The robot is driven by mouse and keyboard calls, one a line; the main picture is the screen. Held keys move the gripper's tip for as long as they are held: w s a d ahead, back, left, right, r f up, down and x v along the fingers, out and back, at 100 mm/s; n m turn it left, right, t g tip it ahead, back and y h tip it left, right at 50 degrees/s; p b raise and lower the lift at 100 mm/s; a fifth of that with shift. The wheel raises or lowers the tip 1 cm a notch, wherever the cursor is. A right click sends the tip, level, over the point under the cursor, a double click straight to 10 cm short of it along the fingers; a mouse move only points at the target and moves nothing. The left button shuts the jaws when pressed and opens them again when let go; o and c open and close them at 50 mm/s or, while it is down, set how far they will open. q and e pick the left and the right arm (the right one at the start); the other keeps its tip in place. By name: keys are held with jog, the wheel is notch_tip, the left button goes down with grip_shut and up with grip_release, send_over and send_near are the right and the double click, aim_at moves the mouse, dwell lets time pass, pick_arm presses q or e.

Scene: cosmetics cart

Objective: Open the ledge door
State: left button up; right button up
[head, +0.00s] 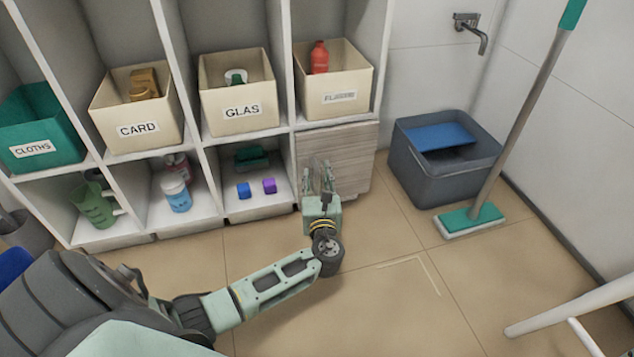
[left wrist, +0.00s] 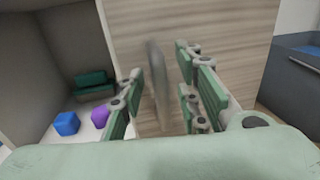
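The ledge door (head: 350,150) is a light wood-grain panel in the lower right compartment of the white shelf. It looks shut or nearly so. In the left wrist view the door (left wrist: 225,30) fills the upper middle, with a grey upright handle (left wrist: 158,85) on it. My left gripper (head: 318,180) is in front of the door's left part. Its green fingers are apart, one on each side of the handle, with gaps visible, so it is open. In the head view the fingers largely hide the handle. My right gripper is not in view.
A grey bin (head: 440,175) with a blue item and a green-headed mop (head: 470,218) stand right of the door. A blue block (head: 243,190) and a purple block (head: 269,185) lie in the cubby to its left.

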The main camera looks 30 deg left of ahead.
pick_arm(q)
jog(key=shift+w+a, duration=0.15)
jog(key=shift+w, duration=0.05)
jog(key=shift+c, duration=0.3)
grip_shut()
